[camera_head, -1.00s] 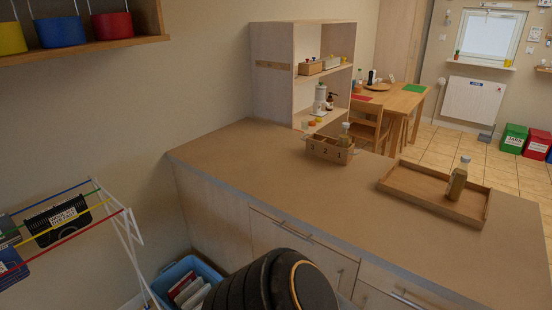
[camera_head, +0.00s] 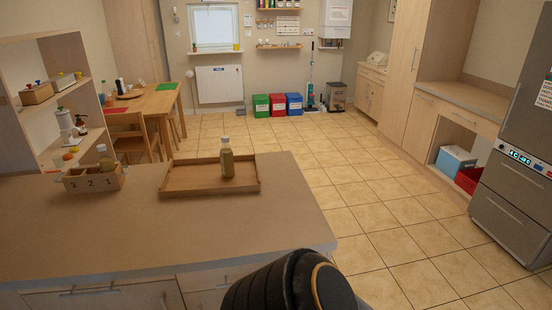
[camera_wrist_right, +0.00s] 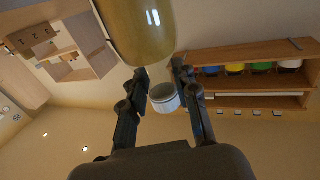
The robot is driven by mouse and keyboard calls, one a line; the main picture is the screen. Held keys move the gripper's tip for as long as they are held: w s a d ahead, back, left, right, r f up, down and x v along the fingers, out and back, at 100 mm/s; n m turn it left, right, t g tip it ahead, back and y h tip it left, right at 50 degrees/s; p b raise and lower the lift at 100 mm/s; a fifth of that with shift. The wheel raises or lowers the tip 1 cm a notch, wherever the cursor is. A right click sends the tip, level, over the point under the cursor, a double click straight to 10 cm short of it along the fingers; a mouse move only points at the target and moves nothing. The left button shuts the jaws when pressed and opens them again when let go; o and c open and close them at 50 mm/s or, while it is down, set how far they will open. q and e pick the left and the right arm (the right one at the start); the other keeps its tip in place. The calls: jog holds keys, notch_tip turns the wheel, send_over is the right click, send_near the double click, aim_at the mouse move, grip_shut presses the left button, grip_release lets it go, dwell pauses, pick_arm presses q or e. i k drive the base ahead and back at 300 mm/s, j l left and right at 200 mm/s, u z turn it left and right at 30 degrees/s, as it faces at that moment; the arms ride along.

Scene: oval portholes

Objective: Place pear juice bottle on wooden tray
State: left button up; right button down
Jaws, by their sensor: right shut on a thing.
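The wooden tray (camera_head: 190,180) lies on the brown counter in the head view. A bottle with yellowish-brown contents and a pale cap (camera_head: 227,162) stands upright on it, right of its middle. In the right wrist view my right gripper (camera_wrist_right: 160,78) is shut on a bottle with yellow-green contents (camera_wrist_right: 138,28). Its white cap (camera_wrist_right: 164,97) shows between the fingers. I cannot read a label on either bottle. My right gripper and its bottle do not show in the head view. My left gripper is in neither view.
A wooden box numbered 1 2 3 (camera_head: 95,180) stands left of the tray, with a bottle (camera_head: 106,158) in it. An open shelf (camera_head: 60,110) stands at the far left. Counter in front of the tray is clear. Tiled floor (camera_head: 390,200) lies open to the right.

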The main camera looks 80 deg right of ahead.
aim_at(196, 178)
jog(key=i+l+z, duration=0.1)
jog(key=z, duration=0.35)
jog(key=i+l+z, duration=0.1)
jog(key=z, duration=0.35)
jog(key=i+l+z, duration=0.1)
jog(key=z, duration=0.35)
jog(key=i+z, duration=0.1)
jog(key=z, duration=0.35)
jog(key=i+j, duration=0.1)
jog(key=i, duration=0.4)
jog(key=i+j, duration=0.1)
jog(key=i, duration=0.45)
